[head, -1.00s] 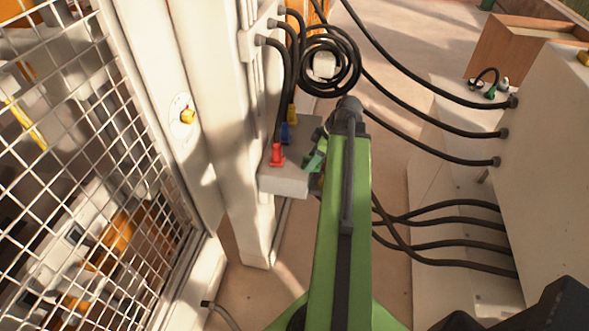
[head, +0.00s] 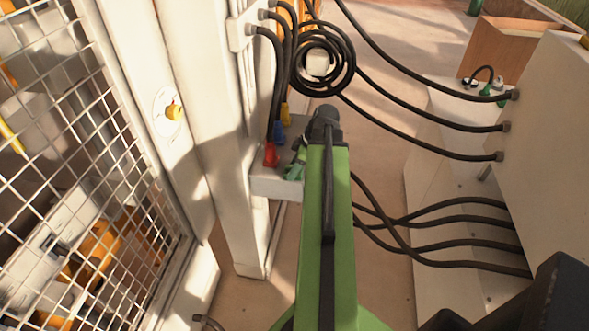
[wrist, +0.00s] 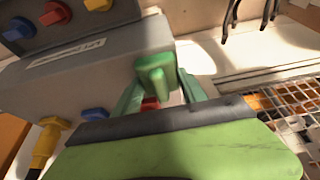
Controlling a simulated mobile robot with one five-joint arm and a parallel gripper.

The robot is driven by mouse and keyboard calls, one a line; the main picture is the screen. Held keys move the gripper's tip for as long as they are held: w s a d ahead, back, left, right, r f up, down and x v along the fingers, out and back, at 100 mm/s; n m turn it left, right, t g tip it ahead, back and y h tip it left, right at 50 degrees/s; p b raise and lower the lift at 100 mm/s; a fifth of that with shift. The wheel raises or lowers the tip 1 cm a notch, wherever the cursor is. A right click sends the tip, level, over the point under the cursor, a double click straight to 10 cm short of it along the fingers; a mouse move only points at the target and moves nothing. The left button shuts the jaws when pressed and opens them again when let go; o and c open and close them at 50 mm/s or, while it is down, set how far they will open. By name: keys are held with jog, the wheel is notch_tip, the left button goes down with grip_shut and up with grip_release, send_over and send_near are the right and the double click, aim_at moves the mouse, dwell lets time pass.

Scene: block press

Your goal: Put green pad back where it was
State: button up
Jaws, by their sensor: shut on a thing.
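The green pad (wrist: 155,75) is a small green block in the wrist view. It lies between the two green fingers of my gripper (wrist: 160,92), which is shut on it. The pad overlaps the right end of a grey box (wrist: 85,70) in that view; I cannot tell whether it touches the box. In the head view my gripper (head: 297,168) is at the near right corner of the same box (head: 262,182). The pad cannot be told apart from the green fingers there.
Red (head: 271,156), blue (head: 279,132) and yellow (head: 285,113) knobs stand on the box, close to my gripper. Black cables, some coiled (head: 322,58), hang behind and right of the arm. A white post and wire mesh (head: 90,170) stand left.

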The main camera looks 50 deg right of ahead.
jog(key=o, duration=1.2)
jog(key=shift+r+p, duration=0.3)
jog(key=shift+p, duration=0.15)
jog(key=p+v, duration=1)
jog(key=v, duration=0.1)
jog(key=shift+s+d+r+p, duration=0.15)
jog(key=shift+r+p, duration=0.15)
jog(key=shift+p, duration=0.05)
